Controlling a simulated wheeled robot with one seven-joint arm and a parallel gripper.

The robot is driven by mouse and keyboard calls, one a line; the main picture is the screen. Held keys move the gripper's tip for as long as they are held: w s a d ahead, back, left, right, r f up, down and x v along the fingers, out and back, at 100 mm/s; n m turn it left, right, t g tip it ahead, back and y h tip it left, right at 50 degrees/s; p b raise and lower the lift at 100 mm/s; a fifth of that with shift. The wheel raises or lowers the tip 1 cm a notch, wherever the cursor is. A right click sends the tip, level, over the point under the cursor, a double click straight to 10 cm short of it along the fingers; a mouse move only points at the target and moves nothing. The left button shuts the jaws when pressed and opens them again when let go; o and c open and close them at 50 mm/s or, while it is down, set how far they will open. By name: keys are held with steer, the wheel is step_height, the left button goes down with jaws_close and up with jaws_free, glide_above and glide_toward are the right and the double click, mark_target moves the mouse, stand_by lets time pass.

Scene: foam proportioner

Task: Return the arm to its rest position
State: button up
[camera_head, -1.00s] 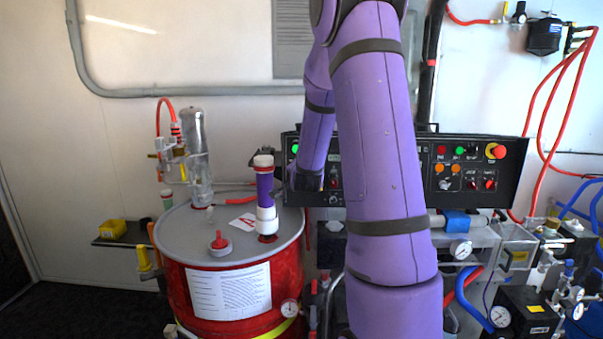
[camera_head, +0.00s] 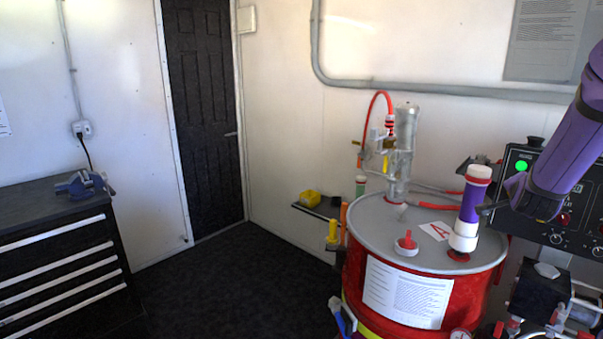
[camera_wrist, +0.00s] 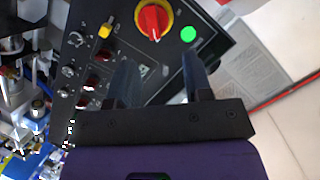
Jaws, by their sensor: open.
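My purple arm (camera_head: 570,140) reaches in from the right edge of the head view, bent down toward the control panel (camera_head: 522,160). My gripper (camera_head: 487,209) is beside the purple-and-white cylinder (camera_head: 469,213) on the drum; I cannot tell there whether they touch. In the wrist view my gripper (camera_wrist: 160,65) is open, its two dark fingers apart with nothing held between them. Beyond them are the panel's red knob on a yellow ring (camera_wrist: 153,20) and a lit green button (camera_wrist: 188,34).
A red drum (camera_head: 352,285) with a grey lid stands at lower right, with a clear pump (camera_head: 402,150) and a red-capped fitting (camera_head: 406,243) on top. A black drawer cabinet (camera_head: 55,260) with a blue vise (camera_head: 85,184) is at left. The dark floor (camera_head: 235,280) between is clear.

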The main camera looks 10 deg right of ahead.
steer(key=s+a+r+n+y, duration=0.2)
steer(key=a+r+n, duration=0.1)
steer(key=a, duration=0.4)
steer(key=s+a+r+n+g+y, duration=0.1)
steer(key=s+a+r+n+y, duration=0.2)
steer(key=a, duration=0.4)
steer(key=s+a+r+n+y, duration=0.2)
steer(key=a+r+n, duration=0.1)
steer(key=a, duration=0.5)
steer(key=s+a+n+g+y, duration=0.1)
steer(key=s+a+n, duration=0.3)
steer(key=s, duration=0.6)
steer(key=s+a+n+g+y, duration=0.1)
steer(key=s+a+n+g, duration=0.2)
steer(key=s+a, duration=0.3)
steer(key=s+n, duration=0.1)
steer(key=s, duration=0.3)
steer(key=shift+a+r, duration=0.2)
steer(key=shift+r, duration=0.2)
steer(key=shift+s, duration=0.1)
